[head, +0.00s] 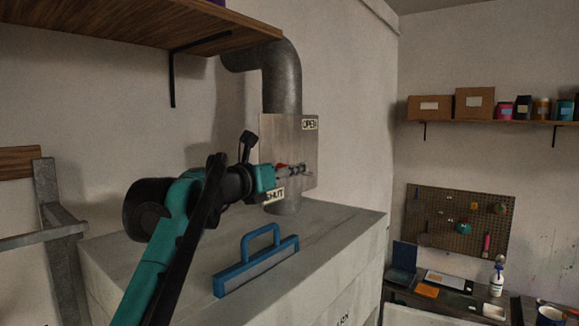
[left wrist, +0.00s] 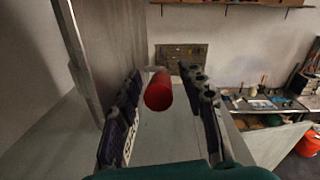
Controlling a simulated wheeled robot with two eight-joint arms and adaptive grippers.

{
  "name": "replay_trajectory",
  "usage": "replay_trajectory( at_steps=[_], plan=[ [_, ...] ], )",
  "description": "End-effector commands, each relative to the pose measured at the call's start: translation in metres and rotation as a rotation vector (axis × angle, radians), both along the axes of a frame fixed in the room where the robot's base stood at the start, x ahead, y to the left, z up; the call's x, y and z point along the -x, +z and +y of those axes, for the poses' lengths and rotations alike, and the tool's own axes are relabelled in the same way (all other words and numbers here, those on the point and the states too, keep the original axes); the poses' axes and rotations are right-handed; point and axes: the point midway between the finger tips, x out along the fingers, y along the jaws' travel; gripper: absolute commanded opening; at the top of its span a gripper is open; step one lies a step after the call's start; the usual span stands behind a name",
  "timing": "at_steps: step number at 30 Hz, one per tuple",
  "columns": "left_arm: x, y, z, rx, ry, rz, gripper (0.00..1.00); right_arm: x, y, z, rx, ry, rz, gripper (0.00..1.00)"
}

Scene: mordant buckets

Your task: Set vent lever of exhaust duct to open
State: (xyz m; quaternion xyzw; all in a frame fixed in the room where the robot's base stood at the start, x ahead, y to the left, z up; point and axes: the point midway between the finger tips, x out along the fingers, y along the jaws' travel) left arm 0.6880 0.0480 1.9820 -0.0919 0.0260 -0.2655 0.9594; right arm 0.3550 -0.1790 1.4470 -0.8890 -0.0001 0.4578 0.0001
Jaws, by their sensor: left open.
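The exhaust duct (head: 283,85) is a dark grey pipe that bends down the wall to a metal plate (head: 283,135). The plate has an OPEN label (head: 310,124) at its upper right and a SHUT label (head: 274,195) at its lower left. The vent lever's red grip (head: 281,165) is mostly hidden by my left gripper (head: 300,170) in the head view. In the left wrist view the red grip (left wrist: 158,91) sits between the two spread fingers of my left gripper (left wrist: 160,75), with gaps at both sides. My right gripper is out of view.
A pale chest (head: 340,228) stands under the duct, with a blue-handled tool (head: 258,268) on its top. A wooden shelf (head: 130,25) hangs above left. A pegboard (head: 460,220) and workbench are at the right.

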Motion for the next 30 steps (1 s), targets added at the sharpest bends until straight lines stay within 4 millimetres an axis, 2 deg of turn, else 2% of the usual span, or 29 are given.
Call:
replay_trajectory(
  at_steps=[8, 13, 20, 26, 30],
  plan=[
    [-0.002, -0.001, -0.001, -0.001, 0.0, -0.001, 0.41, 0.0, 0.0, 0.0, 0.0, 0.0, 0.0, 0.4],
    [-0.002, -0.001, -0.001, -0.001, 0.0, -0.001, 0.0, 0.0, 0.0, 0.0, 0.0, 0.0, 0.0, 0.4],
    [-0.003, 0.001, -0.001, -0.004, 0.0, 0.006, 0.0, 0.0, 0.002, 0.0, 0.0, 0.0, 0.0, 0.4],
    [-0.007, 0.017, -0.004, -0.059, -0.004, 0.083, 0.0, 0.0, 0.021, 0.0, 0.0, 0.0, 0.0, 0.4],
    [-0.013, 0.024, -0.006, -0.091, -0.003, 0.135, 0.0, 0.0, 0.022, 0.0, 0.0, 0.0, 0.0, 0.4]
  ],
)
